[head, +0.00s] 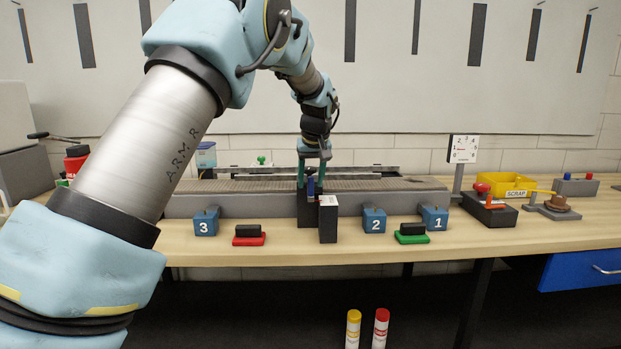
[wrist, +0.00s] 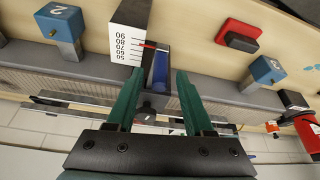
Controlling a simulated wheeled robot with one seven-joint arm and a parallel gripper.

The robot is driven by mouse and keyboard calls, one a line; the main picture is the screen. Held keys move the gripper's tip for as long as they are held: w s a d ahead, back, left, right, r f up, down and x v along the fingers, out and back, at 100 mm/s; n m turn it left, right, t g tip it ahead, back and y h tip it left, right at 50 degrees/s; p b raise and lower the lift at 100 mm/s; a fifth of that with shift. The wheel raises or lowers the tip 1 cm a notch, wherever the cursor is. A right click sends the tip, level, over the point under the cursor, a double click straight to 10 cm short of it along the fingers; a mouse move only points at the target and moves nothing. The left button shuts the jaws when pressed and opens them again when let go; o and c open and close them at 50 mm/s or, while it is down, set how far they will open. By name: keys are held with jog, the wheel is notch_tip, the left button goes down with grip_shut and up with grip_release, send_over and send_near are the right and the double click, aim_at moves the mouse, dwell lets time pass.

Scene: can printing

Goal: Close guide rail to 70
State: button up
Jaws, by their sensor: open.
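The conveyor (head: 405,184) runs along the table with a long metal guide rail (head: 358,170) above its belt. At its front middle stands a dark post with a blue handle (head: 311,188), also seen in the wrist view (wrist: 161,70). Beside it, a block with a white scale (wrist: 128,38) reads 50 to 90; its red pointer (wrist: 147,44) sits around 70 to 80, too small to read exactly. My gripper (head: 311,181) is at the handle. In the wrist view, the green fingers of my gripper (wrist: 157,74) are apart, with the blue handle between them, not visibly clamped.
Blue numbered blocks 3 (head: 205,222), 2 (head: 374,220) and 1 (head: 434,219) line the conveyor front. A red-based block (head: 249,238) and a green-based one (head: 412,238) lie nearby. A yellow scrap bin (head: 505,186) stands right. The table's front strip has free gaps.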

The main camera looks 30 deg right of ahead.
jog(key=shift+w+f, duration=0.1)
jog(key=shift+f, duration=0.25)
jog(key=shift+c, duration=0.4)
grip_shut()
dwell(0.9)
